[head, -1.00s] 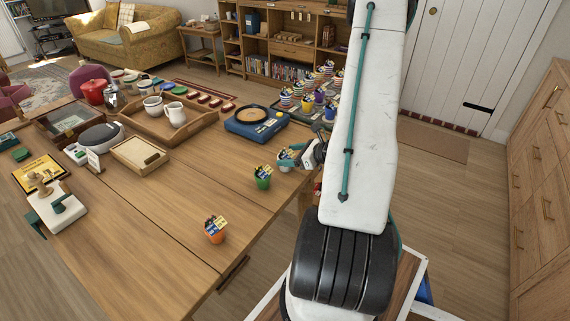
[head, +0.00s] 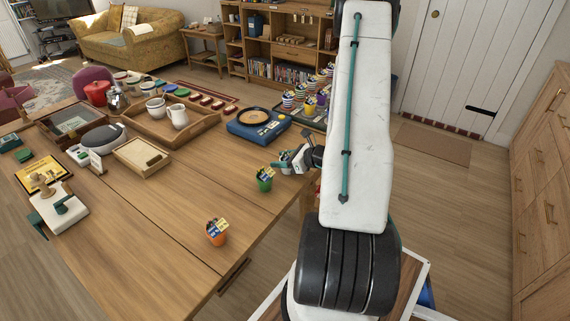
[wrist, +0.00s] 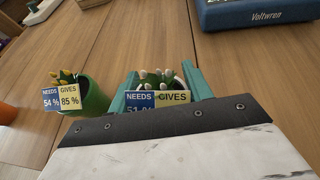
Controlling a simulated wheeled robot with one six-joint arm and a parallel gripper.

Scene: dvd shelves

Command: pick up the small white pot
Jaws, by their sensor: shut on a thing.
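The small white pot (head: 284,168) stands at the right edge of the wooden table in the head view, mostly hidden by my gripper (head: 291,163). In the wrist view, the teal fingers of my gripper (wrist: 157,86) are shut on this pot, one finger on each side. Its pale-tipped plant and a blue and cream card (wrist: 157,100) reading NEEDS and GIVES show between them; the card's lower edge is cut off by the gripper body. I cannot tell whether the pot is clear of the tabletop.
A green pot (head: 264,181) with its own card stands close to the left of my gripper. An orange pot (head: 216,236) stands nearer on the table. A blue record player (head: 258,125) lies beyond. Several striped pots (head: 288,98) stand on a tray behind. The table's middle is clear.

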